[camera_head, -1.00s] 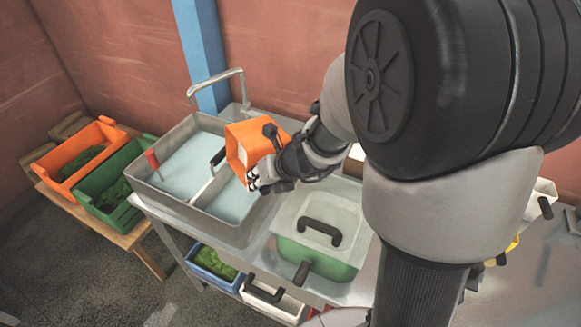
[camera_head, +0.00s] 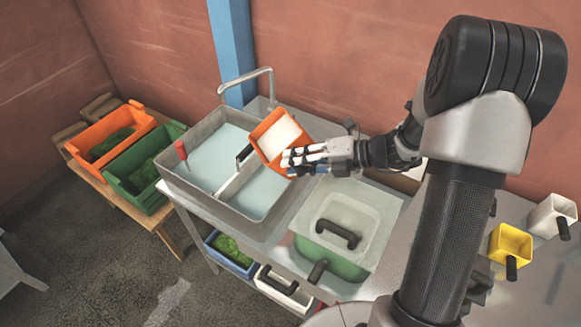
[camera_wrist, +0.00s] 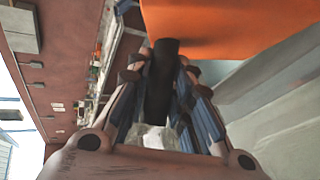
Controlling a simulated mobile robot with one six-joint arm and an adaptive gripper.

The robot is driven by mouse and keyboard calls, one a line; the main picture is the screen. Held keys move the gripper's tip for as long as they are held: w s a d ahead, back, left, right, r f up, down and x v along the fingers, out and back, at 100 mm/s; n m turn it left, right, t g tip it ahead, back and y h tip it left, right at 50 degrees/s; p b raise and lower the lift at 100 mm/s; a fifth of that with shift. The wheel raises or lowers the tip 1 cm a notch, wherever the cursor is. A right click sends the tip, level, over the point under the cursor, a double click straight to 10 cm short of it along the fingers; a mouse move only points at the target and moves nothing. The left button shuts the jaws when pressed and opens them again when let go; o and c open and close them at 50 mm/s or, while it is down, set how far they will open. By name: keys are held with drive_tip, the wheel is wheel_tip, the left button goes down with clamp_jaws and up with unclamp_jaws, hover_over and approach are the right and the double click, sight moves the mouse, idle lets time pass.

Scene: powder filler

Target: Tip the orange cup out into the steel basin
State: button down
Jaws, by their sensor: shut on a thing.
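The orange cup (camera_head: 268,128) is square, with white contents (camera_head: 282,137) showing inside. It is tilted above the right part of the steel basin (camera_head: 188,198). My gripper (camera_head: 296,160) is at the cup's right side. In the wrist view, my gripper (camera_wrist: 160,95) is shut on the cup's black handle (camera_wrist: 162,75), and the orange wall of the cup (camera_wrist: 235,25) fills the upper right. The basin has a divider and pale bluish compartments. I cannot tell whether anything is falling from the cup.
A clear-lidded green container (camera_head: 335,255) stands right of the basin. A red-handled item (camera_head: 182,152) leans in the basin's left part, and a faucet (camera_head: 247,78) arches behind. A yellow cup (camera_head: 510,244) and white cup (camera_head: 551,216) stand far right. Orange (camera_head: 78,150) and green (camera_head: 120,188) crates are left.

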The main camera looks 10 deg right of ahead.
drive_tip(key=shift+d+f+m+y, duration=0.2)
drive_tip(key=shift+m+y, duration=0.2)
drive_tip(key=shift+y, duration=0.2)
drive_tip(key=shift+y+p, duration=0.4)
drive_tip(key=shift+p, duration=0.15)
drive_tip(key=m+y, duration=0.1)
drive_tip(key=m+t+y, duration=0.1)
drive_tip(key=shift+w+f+y+p, duration=0.1)
drive_tip(key=shift+f+y+p, duration=0.2)
drive_tip(key=shift+f+y, duration=0.1)
drive_tip(key=shift+m, duration=0.3)
